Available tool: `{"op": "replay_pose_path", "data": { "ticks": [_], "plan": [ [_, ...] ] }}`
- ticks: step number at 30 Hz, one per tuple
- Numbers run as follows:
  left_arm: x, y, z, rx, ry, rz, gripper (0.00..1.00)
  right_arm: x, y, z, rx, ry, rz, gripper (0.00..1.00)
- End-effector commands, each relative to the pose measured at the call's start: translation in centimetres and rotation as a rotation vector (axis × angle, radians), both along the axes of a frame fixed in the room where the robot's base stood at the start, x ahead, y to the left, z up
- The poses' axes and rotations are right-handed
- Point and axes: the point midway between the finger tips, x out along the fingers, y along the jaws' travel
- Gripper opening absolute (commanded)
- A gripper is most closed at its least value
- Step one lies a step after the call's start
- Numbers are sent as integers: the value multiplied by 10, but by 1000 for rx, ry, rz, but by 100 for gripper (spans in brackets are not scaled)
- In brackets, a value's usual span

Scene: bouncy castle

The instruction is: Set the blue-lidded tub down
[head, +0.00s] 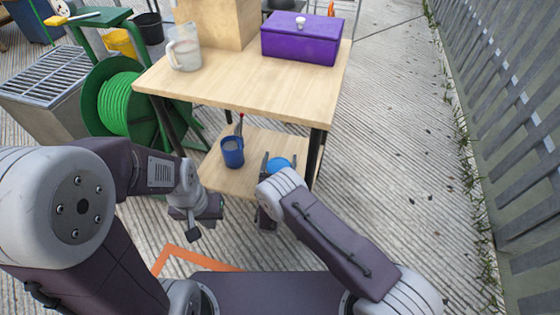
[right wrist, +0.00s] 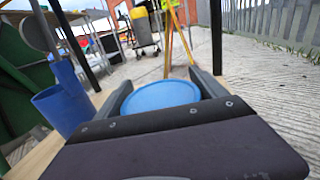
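The blue-lidded tub shows mainly as its round blue lid (head: 279,164), over the right part of the table's lower shelf (head: 262,143). My right gripper (head: 279,161) has a finger on each side of the tub and appears shut on it. In the right wrist view the lid (right wrist: 161,96) sits between the two fingers (right wrist: 163,90). The tub's body is hidden, so I cannot tell whether its base touches the shelf. My left gripper (head: 206,226) is open and empty, left of and in front of the shelf.
A blue cup (head: 232,152) with a red-tipped utensil stands on the shelf left of the tub. The tabletop (head: 235,85) above carries a purple box (head: 301,40) and a glass mug (head: 184,55). Dark table legs flank the shelf. A green hose reel (head: 118,103) stands left.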

Motion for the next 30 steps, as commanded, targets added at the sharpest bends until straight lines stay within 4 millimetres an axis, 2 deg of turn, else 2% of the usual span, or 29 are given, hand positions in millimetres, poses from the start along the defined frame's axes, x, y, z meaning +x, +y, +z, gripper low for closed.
{"op": "replay_pose_path", "data": {
  "ticks": [1,2,11,14,24,30],
  "plan": [
    [0,0,0,0,0,0,0,0,0,0,0,0,0,94],
    [0,0,0,0,0,0,0,0,0,0,0,1,0,100],
    [0,0,5,0,0,0,0,0,0,5,0,0,0,100],
    [0,0,12,0,0,0,0,-13,3,5,-2,3,3,100],
    [0,0,45,0,0,0,0,-86,14,7,-3,2,5,100],
    [0,0,53,0,0,0,0,-114,18,4,-2,2,2,100]
  ]
}}
